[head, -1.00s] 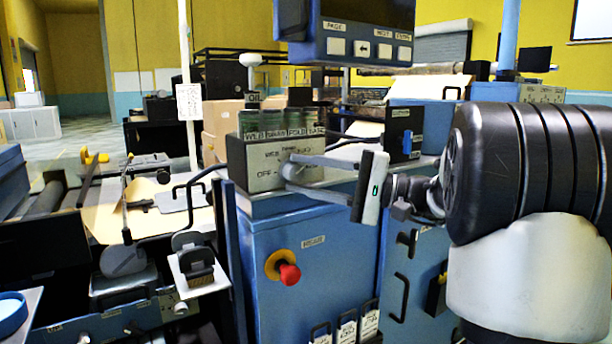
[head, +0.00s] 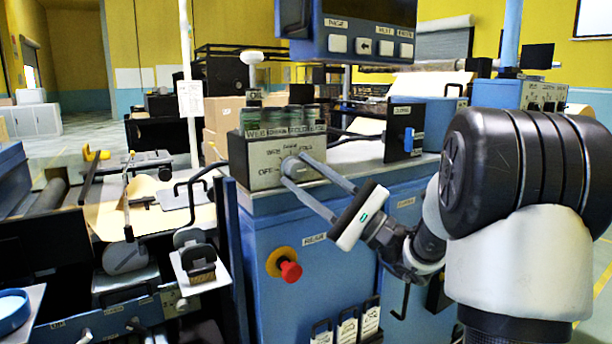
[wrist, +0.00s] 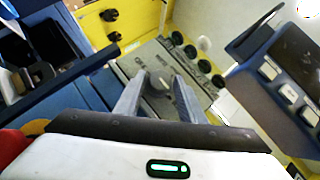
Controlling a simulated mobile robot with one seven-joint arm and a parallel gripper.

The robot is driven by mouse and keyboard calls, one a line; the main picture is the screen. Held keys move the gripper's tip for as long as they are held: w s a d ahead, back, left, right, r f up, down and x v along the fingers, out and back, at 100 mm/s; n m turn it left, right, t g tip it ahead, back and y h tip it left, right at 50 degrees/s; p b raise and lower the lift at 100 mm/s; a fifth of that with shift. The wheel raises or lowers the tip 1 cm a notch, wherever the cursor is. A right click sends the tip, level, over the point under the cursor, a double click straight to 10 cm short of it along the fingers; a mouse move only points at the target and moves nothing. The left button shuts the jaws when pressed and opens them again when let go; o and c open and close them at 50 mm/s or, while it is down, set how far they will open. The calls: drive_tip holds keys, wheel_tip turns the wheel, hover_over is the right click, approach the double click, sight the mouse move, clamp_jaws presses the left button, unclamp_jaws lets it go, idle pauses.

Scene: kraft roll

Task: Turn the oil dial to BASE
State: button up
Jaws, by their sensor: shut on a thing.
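The oil dial (head: 291,163) is a small round grey knob on the front of a beige box (head: 262,178). Printed labels ring the dial; OFF is readable at its left and WEB and FOLD seem to stand above it. I cannot read BASE on the face or tell where the dial points. My gripper (head: 290,171) reaches the dial from the lower right, its two long grey fingers shut on it. In the wrist view, the dial (wrist: 160,82) sits between the fingertips and is partly hidden by them.
A red knob on a yellow base (head: 289,271) sits on the blue cabinet (head: 318,275) below. A blue button panel (head: 365,40) hangs above. A black box with a blue switch (head: 405,135) stands at the right.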

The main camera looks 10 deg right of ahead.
drive_tip(key=shift+a+r, duration=0.1)
drive_tip(key=shift+r, duration=0.05)
drive_tip(key=o, duration=0.9)
drive_tip(key=shift+c, duration=0.2)
drive_tip(key=b+v, duration=0.1)
drive_tip(key=v, duration=1.6)
drive_tip(key=shift+f, duration=0.25)
